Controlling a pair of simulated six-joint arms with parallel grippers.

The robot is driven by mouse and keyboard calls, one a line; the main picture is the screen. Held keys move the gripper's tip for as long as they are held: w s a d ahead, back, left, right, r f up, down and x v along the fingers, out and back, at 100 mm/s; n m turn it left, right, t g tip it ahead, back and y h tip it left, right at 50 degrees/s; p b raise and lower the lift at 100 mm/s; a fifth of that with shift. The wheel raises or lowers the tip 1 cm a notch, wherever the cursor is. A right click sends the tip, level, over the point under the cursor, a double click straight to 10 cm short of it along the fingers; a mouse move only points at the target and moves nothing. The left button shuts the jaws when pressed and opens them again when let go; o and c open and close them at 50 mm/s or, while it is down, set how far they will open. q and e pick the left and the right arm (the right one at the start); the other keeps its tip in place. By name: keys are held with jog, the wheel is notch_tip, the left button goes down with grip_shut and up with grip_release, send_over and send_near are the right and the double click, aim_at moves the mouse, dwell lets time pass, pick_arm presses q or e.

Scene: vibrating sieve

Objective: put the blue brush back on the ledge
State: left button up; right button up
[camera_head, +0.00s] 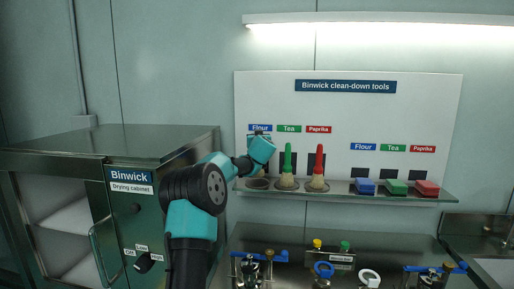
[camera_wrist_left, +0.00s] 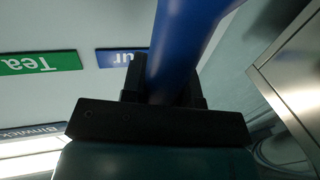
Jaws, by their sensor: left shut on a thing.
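My left gripper (camera_head: 261,146) is at the tool board, just below the blue Flour label (camera_head: 260,128) and above the left end of the ledge (camera_head: 330,192). In the left wrist view, its fingers (camera_wrist_left: 165,85) are shut on the blue handle of the blue brush (camera_wrist_left: 187,35). In the head view my gripper and arm mostly hide this brush. The round holder (camera_head: 258,184) at the ledge's left end lies below the gripper. I cannot tell whether the brush touches it. My right gripper is not in view.
A green brush (camera_head: 287,165) and a red brush (camera_head: 319,165) stand upright just right of the gripper. Blue (camera_head: 365,186), green (camera_head: 396,187) and red (camera_head: 427,188) blocks sit further right on the ledge. A drying cabinet (camera_head: 130,165) stands at left. Valves and fittings are below.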

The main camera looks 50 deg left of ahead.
pick_arm(q)
jog(key=shift+f, duration=1.8)
jog(key=o, duration=0.9)
jog(key=shift+f, duration=0.1)
jog(key=shift+o, duration=0.2)
jog(key=shift+s+d+r, duration=0.1)
jog(key=shift+r, duration=0.1)
jog(key=v, duration=1.1)
jog(key=shift+s+d, duration=0.2)
jog(key=shift+d, duration=0.15)
